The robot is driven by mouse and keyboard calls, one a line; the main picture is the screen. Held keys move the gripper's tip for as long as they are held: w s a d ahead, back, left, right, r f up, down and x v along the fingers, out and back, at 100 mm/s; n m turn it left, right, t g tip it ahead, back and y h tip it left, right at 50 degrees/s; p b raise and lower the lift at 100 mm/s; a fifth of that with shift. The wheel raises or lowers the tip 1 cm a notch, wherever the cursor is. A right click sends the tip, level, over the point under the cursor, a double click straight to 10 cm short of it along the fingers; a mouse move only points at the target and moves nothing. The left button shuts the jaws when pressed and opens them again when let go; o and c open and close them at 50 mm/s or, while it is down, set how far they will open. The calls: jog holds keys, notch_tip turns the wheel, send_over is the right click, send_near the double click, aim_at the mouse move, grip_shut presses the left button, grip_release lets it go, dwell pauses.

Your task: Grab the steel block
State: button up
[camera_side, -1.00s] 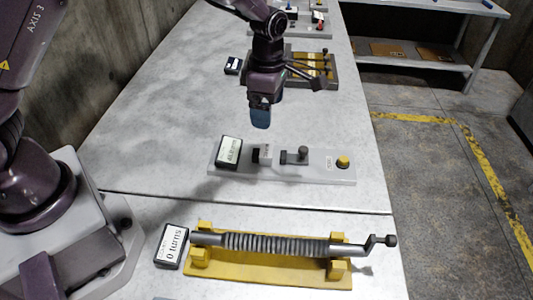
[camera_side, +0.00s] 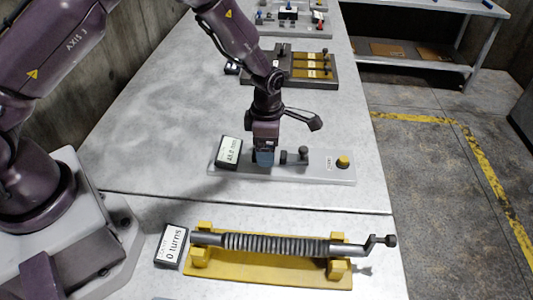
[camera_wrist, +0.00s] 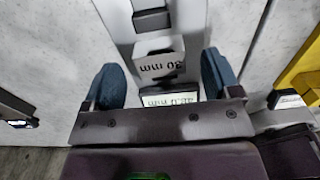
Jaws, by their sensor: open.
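The steel block (camera_wrist: 160,64), with a light face marked "30 mm", shows in the wrist view on the grey plate of a measuring fixture. In the side view my gripper (camera_side: 264,157) points down over the fixture plate (camera_side: 225,173) and hides the block. In the wrist view my gripper (camera_wrist: 162,78) is open, with one blue finger on each side of the block and a gap to both. Whether the fingertips are level with the block is hard to tell.
A small display (camera_side: 230,149) stands left of the block, and a dark jaw with a knob (camera_side: 302,152) right of it. A yellow button (camera_side: 343,162) is at the plate's right end. A spring on a yellow stand (camera_side: 270,243) lies in front. The bench's left area is clear.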

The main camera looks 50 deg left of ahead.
notch_tip(320, 180, down, 2)
jog(key=shift+f, duration=0.15)
jog(key=c, duration=1)
jog(key=shift+c, duration=1)
jog(key=shift+r, duration=0.2)
